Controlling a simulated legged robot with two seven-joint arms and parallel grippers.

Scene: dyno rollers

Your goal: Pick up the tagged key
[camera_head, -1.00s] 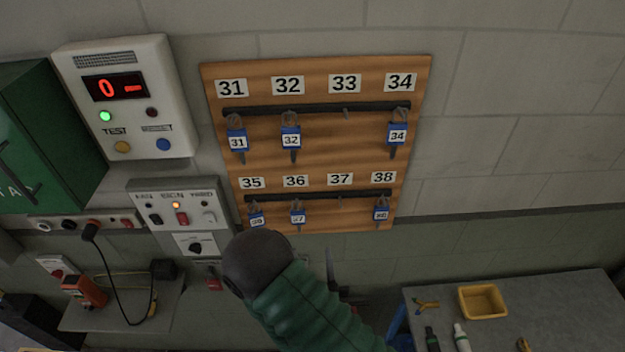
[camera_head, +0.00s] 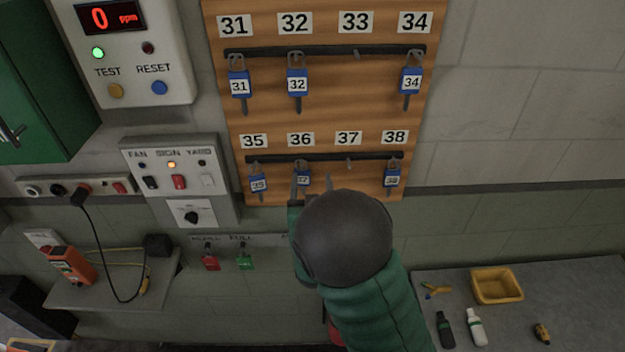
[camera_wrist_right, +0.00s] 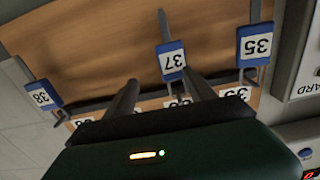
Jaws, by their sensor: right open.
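A key with a blue tag reading 37 (camera_head: 303,178) hangs on the lower rail of the wooden key board (camera_head: 335,118), under label 36. It also shows in the right wrist view (camera_wrist_right: 173,62), its blue tag upside down. My right gripper (camera_head: 313,186) is open in front of the lower row, its fingers pointing at the board. In the right wrist view the 37 tag appears between and just beyond the two fingertips (camera_wrist_right: 160,80), nearer the right one. Contact cannot be told. My forearm hides the area below the board. My left gripper is not in view.
Neighbouring blue-tagged keys 35 (camera_head: 258,182) and 38 (camera_head: 392,178) hang on the same rail. Keys 31, 32 and 34 (camera_head: 411,82) hang above. The hook under label 37 is bare. A switch panel (camera_head: 178,168) is at left, a grey table (camera_head: 590,290) at lower right.

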